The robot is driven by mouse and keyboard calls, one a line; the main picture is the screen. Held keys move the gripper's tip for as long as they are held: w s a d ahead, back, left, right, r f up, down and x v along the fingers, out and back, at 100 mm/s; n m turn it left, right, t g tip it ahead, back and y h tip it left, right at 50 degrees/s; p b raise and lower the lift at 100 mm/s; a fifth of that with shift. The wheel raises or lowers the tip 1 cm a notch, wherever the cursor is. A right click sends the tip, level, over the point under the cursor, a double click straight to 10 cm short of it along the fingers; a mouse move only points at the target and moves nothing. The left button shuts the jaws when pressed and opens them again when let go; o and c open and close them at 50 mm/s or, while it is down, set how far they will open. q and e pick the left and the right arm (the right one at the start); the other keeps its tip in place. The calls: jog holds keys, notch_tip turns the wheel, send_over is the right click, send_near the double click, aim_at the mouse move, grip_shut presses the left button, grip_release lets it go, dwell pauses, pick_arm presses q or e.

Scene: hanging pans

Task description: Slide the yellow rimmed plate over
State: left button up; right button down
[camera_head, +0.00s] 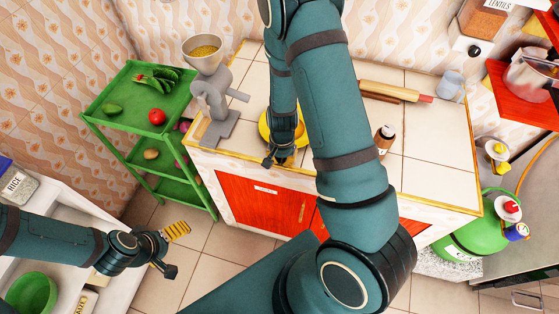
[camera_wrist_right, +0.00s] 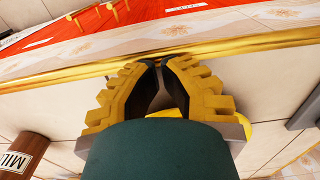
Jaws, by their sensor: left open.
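The yellow rimmed plate (camera_head: 264,130) lies on the tiled counter, largely hidden behind my right arm in the head view. A piece of its yellow also shows beside the right finger in the right wrist view (camera_wrist_right: 240,136). My right gripper (camera_head: 281,162) is over the plate's front side, pointing down near the counter's front edge. In the right wrist view its fingertips (camera_wrist_right: 161,62) come together with nothing seen between them; whether they touch the plate is hidden. My left gripper (camera_head: 172,251) is open and empty, low at the left, away from the counter.
A grey grinder (camera_head: 214,105) stands left of the plate. A brown jar (camera_head: 384,137) and a rolling pin (camera_head: 395,91) are to the right, beyond my arm. A green shelf cart (camera_head: 125,95) with vegetables stands at the left. The counter's right front is clear.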

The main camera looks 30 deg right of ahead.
jog(key=shift+w+d, duration=0.45)
jog(key=shift+d, duration=0.1)
pick_arm(q)
jog(key=shift+r, duration=0.1)
pick_arm(e)
jog(key=shift+d, duration=0.1)
